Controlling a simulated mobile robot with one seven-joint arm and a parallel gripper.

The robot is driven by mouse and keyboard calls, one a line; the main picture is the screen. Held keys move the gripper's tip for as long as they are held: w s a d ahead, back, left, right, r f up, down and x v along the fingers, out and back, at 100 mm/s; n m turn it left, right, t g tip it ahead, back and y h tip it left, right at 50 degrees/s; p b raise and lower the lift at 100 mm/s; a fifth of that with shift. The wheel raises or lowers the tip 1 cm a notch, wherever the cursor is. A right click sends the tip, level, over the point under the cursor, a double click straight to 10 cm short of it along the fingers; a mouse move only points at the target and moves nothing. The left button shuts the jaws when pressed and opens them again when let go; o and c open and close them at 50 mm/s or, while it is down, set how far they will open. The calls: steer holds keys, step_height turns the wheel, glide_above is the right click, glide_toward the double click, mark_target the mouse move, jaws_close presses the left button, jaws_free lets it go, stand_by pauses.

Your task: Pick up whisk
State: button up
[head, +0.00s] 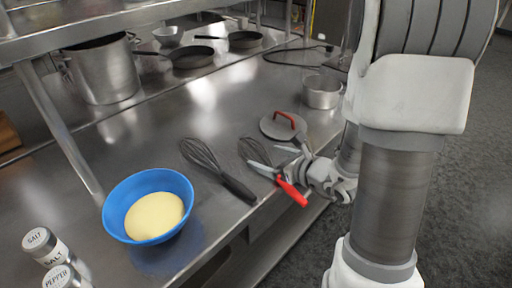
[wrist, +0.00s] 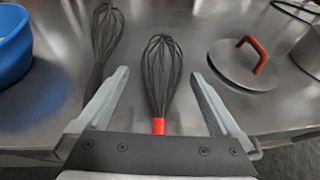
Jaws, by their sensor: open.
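A whisk with dark wires (wrist: 160,68) and a red handle (head: 293,193) lies on the steel counter near its front edge. A second whisk (head: 201,153), with a black handle, lies to its left; it also shows in the wrist view (wrist: 105,35). My gripper (wrist: 160,74) is open, with one finger on each side of the red-handled whisk. In the head view my gripper (head: 265,157) is over this whisk and hides part of it. The gripper's base hides most of the red handle in the wrist view. I cannot tell whether the fingers touch the counter.
A blue bowl (head: 116,212) with yellow contents stands at left, beside salt (head: 40,241) and pepper shakers (head: 62,277). A lid with a red handle (head: 270,127) and a small pot (head: 321,93) are to the right. A large pot (head: 104,75) and pans (head: 192,58) stand farther back.

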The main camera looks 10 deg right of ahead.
mark_target(252, 151)
steer(key=shift+x, duration=1)
steer(key=shift+d+b+x, duration=0.2)
steer(key=shift+b+x, duration=0.2)
steer(key=shift+x, duration=2.55)
steer(key=c, duration=1.5)
